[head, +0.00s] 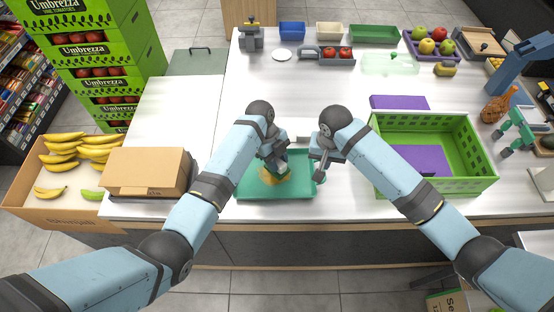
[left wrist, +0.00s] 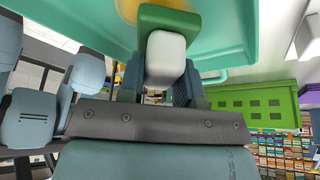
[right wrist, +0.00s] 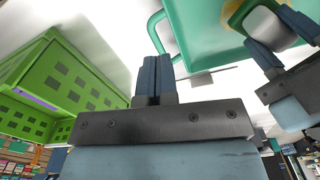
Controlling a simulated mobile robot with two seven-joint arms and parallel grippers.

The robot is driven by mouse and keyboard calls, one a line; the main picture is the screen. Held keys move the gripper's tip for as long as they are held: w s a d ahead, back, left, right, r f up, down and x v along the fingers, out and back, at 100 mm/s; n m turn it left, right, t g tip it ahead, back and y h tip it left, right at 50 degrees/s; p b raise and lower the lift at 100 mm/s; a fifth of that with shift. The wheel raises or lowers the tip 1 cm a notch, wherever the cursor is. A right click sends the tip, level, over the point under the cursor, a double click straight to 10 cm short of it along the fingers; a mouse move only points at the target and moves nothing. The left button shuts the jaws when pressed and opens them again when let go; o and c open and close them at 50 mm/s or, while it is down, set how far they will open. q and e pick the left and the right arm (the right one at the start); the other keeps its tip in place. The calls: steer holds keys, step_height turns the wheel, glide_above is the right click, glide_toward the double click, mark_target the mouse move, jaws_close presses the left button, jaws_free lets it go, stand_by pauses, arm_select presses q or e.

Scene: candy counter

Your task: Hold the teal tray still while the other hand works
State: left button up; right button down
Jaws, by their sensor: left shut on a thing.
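The teal tray (head: 245,190) lies on the counter near its front edge, with a handle loop (right wrist: 155,35) at its right side. A yellow patch (head: 268,174) shows on its floor. My left gripper (head: 281,166) is over the tray, shut on a block with a green part (left wrist: 170,20) and a white part (left wrist: 166,55). The block is at the tray floor beside the yellow patch. My right gripper (right wrist: 152,60) has its fingers together, beside the tray's right handle. Nothing shows between them, and I cannot tell whether the tips touch the handle.
A green crate (head: 440,188) stands right of the tray, with a purple piece inside. A cardboard box (head: 146,172) is at left. Bins and a fruit tray (head: 457,45) line the back. The counter's middle behind the tray is clear.

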steer(key=shift+s+a+f+m, duration=0.3)
steer(key=shift+a+f+m, duration=0.3)
steer(key=shift+f, duration=0.2)
steer(key=shift+s+a+f+m, duration=0.3)
steer(key=shift+a+f+m, duration=0.15)
steer(key=shift+f+m, duration=0.3)
steer(key=shift+s+a+f+m, duration=0.3)
steer(key=shift+a+f+m, duration=0.25)
steer(key=shift+f, duration=0.3)
steer(key=shift+f, duration=1.55)
stand_by(0.7)
